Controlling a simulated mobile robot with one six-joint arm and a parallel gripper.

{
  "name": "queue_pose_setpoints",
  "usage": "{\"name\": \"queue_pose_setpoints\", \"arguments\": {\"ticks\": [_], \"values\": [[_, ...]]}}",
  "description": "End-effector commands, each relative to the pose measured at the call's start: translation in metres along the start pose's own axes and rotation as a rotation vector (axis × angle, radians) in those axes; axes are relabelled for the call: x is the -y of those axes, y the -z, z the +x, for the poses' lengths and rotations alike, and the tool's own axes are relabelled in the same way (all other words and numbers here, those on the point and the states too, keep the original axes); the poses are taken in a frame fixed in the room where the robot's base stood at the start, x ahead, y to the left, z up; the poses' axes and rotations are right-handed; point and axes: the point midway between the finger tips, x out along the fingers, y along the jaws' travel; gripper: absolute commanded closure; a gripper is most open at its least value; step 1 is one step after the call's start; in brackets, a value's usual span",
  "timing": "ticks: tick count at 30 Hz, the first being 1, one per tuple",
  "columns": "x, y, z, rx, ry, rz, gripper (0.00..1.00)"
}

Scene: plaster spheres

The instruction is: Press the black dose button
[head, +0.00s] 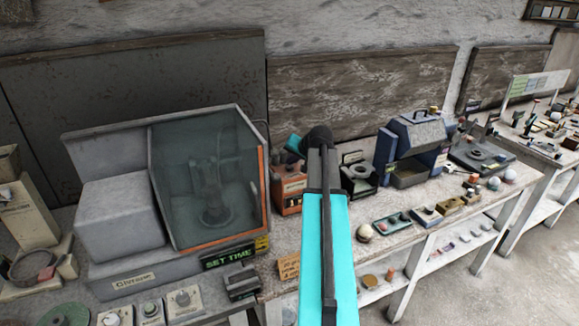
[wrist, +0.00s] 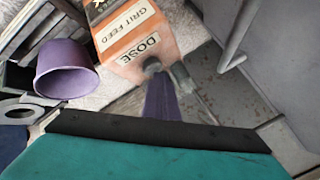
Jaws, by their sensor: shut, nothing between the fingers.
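The orange dose box (wrist: 135,35) with "GRIT FEED" and "DOSE" labels is at the top of the wrist view. The black dose button (wrist: 152,64) shows as a small dark round shape just below the DOSE label. My gripper (wrist: 156,80) is shut and empty, its purple fingers reaching up to the button. The fingertips overlap the button's lower edge, and I cannot tell whether they touch it. In the head view the orange box (head: 288,190) stands right of the glass-fronted machine, partly hidden by my arm. My fingers and the button are hidden there.
A purple cup (wrist: 66,70) lies left of the box in the wrist view. The grey glass-fronted machine (head: 210,180) stands close on the left in the head view. A blue-black machine (head: 412,150) and small trays (head: 392,223) stand to the right.

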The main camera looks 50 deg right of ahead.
Motion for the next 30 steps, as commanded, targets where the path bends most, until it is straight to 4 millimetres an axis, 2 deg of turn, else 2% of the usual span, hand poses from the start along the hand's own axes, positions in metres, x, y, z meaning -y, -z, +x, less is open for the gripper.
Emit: {"name": "queue_pose_setpoints", "arguments": {"ticks": [21, 30], "values": [[0.006, 0.007, -0.009, -0.001, 0.001, 0.0, 1.0], [0.016, 0.016, -0.021, -0.001, 0.001, 0.0, 1.0]]}}
